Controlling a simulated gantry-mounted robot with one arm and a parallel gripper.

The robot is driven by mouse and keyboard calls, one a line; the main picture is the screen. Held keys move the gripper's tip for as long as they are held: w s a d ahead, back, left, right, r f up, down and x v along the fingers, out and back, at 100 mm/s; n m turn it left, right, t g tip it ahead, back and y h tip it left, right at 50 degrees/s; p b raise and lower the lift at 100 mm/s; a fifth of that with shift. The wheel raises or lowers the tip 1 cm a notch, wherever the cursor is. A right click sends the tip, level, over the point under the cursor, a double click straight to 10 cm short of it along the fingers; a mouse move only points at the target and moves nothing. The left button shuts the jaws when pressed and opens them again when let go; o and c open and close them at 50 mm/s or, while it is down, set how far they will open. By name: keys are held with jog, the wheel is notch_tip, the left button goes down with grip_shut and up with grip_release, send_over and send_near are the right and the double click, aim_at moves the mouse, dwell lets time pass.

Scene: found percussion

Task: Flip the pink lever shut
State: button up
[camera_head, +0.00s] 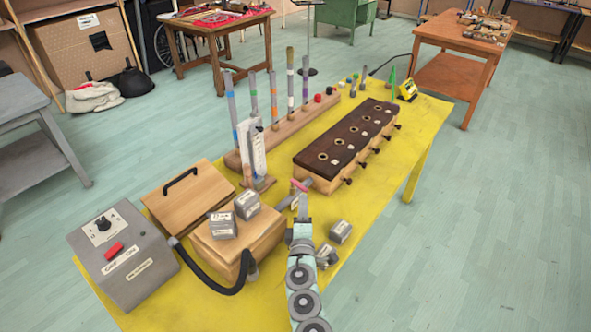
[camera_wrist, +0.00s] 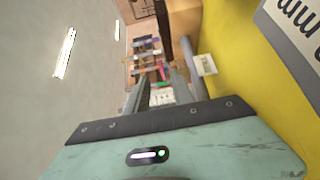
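The pink lever (camera_head: 299,185) sits at the near end of the long wooden box with the dark top (camera_head: 345,140), beside a grey pipe. My gripper (camera_head: 303,203) is just in front of the lever in the head view, pointing away from the camera. I cannot tell whether it touches the lever. In the wrist view my gripper (camera_wrist: 163,88) shows two grey fingers with a gap between them, and background shows through the gap. A small pink-red patch (camera_wrist: 164,72) lies near the fingertips there; I cannot tell whether it is the lever.
Left of my gripper stands a wooden box (camera_head: 230,246) with grey labelled blocks on it. A grey control box (camera_head: 122,270) with a red switch is at the near left. Grey blocks (camera_head: 340,231) lie right of my arm. Yellow table (camera_head: 400,190) is bare at right.

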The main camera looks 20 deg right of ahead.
aim_at(303, 187)
jog(key=shift+b+x, duration=2.2)
jog(key=shift+x, duration=1.55)
jog(key=shift+w+f, duration=0.15)
jog(key=shift+w, duration=0.2)
jog(key=shift+b+x, duration=1.25)
jog(key=shift+x, duration=0.2)
grip_shut()
